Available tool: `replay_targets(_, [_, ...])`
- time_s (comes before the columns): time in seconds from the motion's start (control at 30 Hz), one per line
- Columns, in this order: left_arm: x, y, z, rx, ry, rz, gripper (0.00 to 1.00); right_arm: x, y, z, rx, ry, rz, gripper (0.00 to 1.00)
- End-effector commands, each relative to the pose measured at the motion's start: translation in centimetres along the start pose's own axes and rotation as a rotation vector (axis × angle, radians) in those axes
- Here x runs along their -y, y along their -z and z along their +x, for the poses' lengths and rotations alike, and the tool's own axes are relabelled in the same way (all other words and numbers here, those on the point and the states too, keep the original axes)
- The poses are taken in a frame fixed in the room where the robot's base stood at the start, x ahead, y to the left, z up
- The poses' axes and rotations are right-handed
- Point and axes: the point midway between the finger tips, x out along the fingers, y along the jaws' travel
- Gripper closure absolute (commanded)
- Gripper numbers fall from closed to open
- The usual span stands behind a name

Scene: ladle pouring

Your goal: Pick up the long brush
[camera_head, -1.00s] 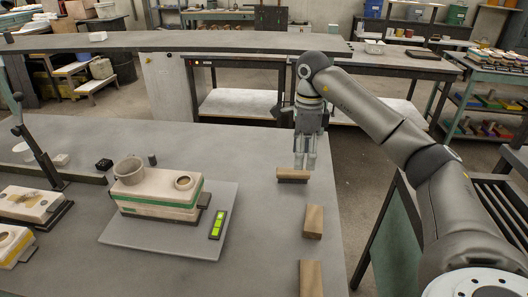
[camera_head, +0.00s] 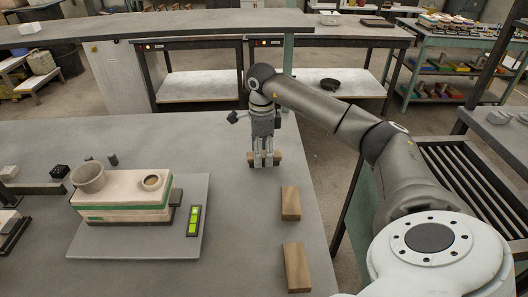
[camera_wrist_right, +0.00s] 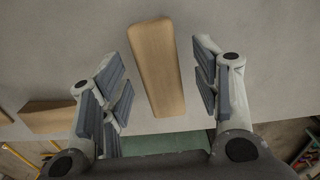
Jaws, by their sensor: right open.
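A brush with a light wooden back (camera_head: 279,158) lies near the table's right edge, partly hidden behind my right gripper (camera_head: 263,163). In the right wrist view its long wooden back (camera_wrist_right: 156,65) lies between the two spread fingers of my right gripper (camera_wrist_right: 160,88), apart from both. The right gripper is open and holds nothing. The bristles are not visible now. Two more wooden pieces, one nearer (camera_head: 296,268) and one in the middle (camera_head: 291,203), lie along the same edge. My left gripper is not in view.
A grey plate (camera_head: 138,244) carries a cream block (camera_head: 122,190) with a grey cup (camera_head: 88,177) and a green-lit display (camera_head: 194,220). The grey table (camera_head: 225,235) is bare between plate and wooden pieces. Its right edge is close to them.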

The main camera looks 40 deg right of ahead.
Motion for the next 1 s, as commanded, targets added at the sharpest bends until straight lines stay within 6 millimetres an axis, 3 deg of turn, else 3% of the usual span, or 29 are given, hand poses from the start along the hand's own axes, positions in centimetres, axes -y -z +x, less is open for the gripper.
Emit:
replay_targets(0.1, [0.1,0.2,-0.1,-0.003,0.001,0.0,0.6,0.0,0.0,1.1,0.0,-0.001,0.0,0.43])
replay_targets(0.37, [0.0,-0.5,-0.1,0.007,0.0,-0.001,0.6,0.0,0.0,1.3,0.001,0.0,-0.001,0.43])
replay_targets(0.77, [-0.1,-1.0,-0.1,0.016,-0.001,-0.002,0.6,0.0,0.0,1.3,0.001,0.0,-0.001,0.94])
replay_targets(1.0, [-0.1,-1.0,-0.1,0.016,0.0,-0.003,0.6,0.0,0.0,1.2,0.001,0.001,-0.001,0.94])
